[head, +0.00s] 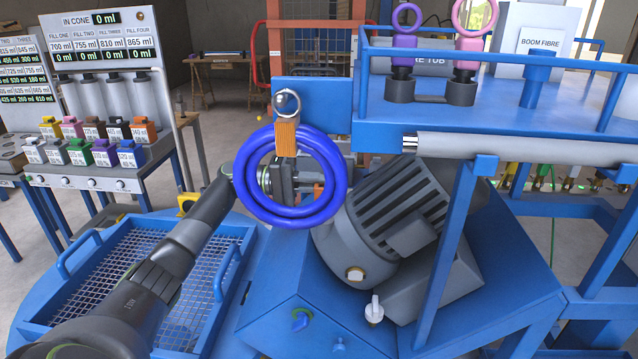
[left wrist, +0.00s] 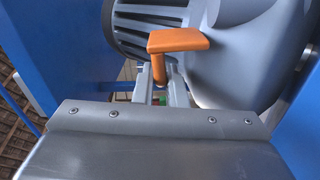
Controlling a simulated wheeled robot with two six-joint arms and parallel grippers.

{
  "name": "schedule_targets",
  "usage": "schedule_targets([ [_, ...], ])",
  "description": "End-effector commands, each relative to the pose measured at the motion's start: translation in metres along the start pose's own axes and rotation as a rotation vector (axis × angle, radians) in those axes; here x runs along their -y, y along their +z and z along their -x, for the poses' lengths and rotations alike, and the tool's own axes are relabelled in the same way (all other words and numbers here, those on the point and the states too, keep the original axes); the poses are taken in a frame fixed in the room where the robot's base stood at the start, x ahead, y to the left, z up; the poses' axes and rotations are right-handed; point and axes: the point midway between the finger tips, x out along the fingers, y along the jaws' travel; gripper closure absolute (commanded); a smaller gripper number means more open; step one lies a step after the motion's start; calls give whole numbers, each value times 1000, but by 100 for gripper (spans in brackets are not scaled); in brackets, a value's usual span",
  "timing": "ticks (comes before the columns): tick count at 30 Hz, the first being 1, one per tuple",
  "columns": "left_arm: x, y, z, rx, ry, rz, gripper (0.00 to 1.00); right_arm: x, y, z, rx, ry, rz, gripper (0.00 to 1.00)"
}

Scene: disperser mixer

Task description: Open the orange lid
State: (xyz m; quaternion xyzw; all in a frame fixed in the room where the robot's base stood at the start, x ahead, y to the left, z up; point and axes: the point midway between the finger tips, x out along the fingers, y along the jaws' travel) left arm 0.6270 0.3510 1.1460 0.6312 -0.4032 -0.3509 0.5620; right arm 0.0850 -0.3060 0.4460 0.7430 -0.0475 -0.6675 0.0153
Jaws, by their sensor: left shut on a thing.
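My left gripper (head: 303,183) is partly hidden behind blue rings in the head view. In the left wrist view its two grey fingers (left wrist: 161,92) are shut on the stem of an orange T-shaped handle (left wrist: 180,41). The handle's flat top sits above the fingertips, in front of a grey motor-like body (left wrist: 230,60). In the head view a small orange bit shows at the gripper, beside the grey motor (head: 385,215). What the handle is fixed to is hidden, and I cannot make out a separate lid. My right gripper is not in view.
Blue rings (head: 243,205) hang below an orange strap (head: 287,138) in front of my gripper. A blue mesh basket (head: 75,262) stands at the left. A blue shelf (head: 470,110) holds purple and pink ring-topped items. A dispenser panel (head: 110,50) stands at the back left.

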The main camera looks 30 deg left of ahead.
Motion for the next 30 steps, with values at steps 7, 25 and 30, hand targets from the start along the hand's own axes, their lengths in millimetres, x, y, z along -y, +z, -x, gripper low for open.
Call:
schedule_targets([
  [7, 5, -2, 0, -1, -3, 56, 100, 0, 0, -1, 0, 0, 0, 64],
  [25, 6, -1, 0, 0, -4, 63, 68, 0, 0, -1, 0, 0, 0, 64],
  [30, 6, -1, 0, 0, -5, 63, 68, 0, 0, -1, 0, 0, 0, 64],
])
